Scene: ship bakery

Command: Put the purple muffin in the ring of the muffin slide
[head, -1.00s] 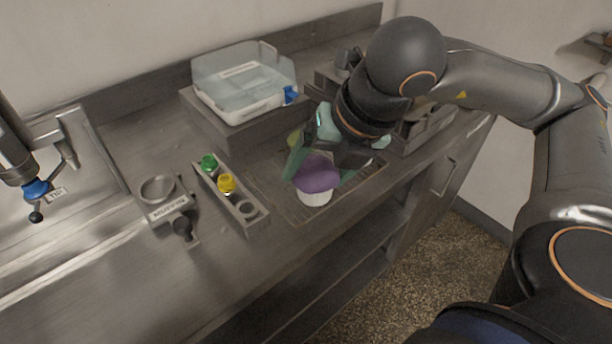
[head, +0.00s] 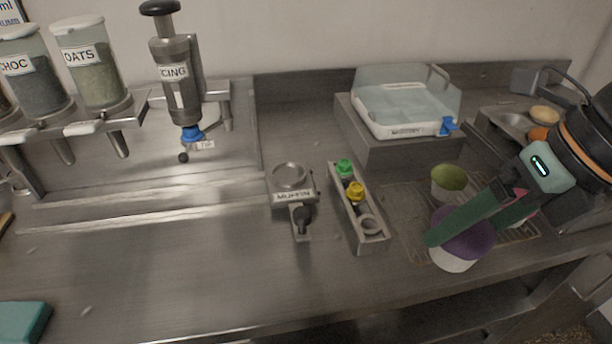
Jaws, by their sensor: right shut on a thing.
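The purple muffin (head: 478,240), with a purple top and a white cup, is between the fingers of my right gripper (head: 468,222) at the right of the head view. The gripper is shut on it, and one green finger crosses in front of its top. I cannot tell how far the muffin is above the wire rack. The muffin slide (head: 295,196), labelled MUFFIN, is on the counter left of the gripper. Its round metal ring (head: 290,175) looks empty. A black knob is at its front. My left gripper is not in view.
A narrow holder (head: 371,246) with green and yellow capped nozzles stands between slide and gripper. A green muffin (head: 449,180) sits on the wire rack (head: 404,205). A clear-lidded box (head: 405,122) is behind. The icing dispenser (head: 181,95) stands at left. Counter front-left of the slide is clear.

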